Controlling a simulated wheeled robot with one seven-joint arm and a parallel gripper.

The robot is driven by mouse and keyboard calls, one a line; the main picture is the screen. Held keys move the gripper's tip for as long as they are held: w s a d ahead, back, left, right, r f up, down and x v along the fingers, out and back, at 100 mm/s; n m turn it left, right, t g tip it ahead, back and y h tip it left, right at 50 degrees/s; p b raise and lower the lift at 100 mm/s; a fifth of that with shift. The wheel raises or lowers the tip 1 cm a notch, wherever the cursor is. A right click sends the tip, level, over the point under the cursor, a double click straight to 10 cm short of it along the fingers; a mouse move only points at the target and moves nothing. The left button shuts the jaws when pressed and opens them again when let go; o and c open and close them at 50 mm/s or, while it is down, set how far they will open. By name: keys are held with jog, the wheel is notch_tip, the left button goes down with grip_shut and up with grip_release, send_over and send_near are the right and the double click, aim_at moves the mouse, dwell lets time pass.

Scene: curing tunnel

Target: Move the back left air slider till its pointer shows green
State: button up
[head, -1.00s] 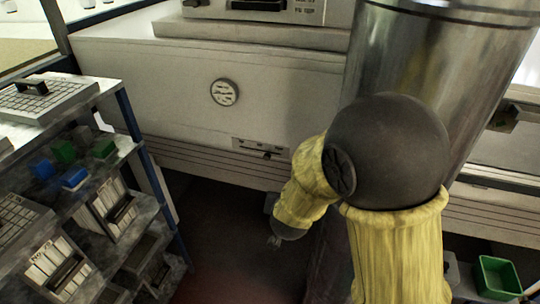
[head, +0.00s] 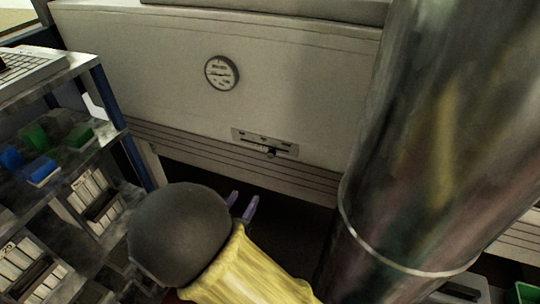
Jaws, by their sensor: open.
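The air slider (head: 265,143) is a small plate with a slot and a dark knob (head: 271,153), low on the pale tunnel wall. The knob stands right of the slot's middle. A round dial (head: 221,73) is on the wall above and to the left; its pointer and colours are too small to read. My gripper (head: 243,204) shows two purple fingers, apart and empty, below and left of the slider and not touching it. The dark rounded joint of my arm hides part of the gripper.
A shelf rack (head: 62,90) with blue and green blocks and labelled boxes stands close on the left. A large shiny metal cylinder (head: 430,130) fills the right. A green bin (head: 526,293) shows at the lower right.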

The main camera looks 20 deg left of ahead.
aim_at(270, 156)
jog(key=shift+s, duration=0.1)
jog(key=w, duration=0.5)
jog(key=w+d, duration=0.1)
jog(key=w, duration=0.5)
jog(key=w+d+p, duration=0.1)
jog(key=w, duration=0.5)
jog(key=shift+w, duration=0.2)
grip_shut()
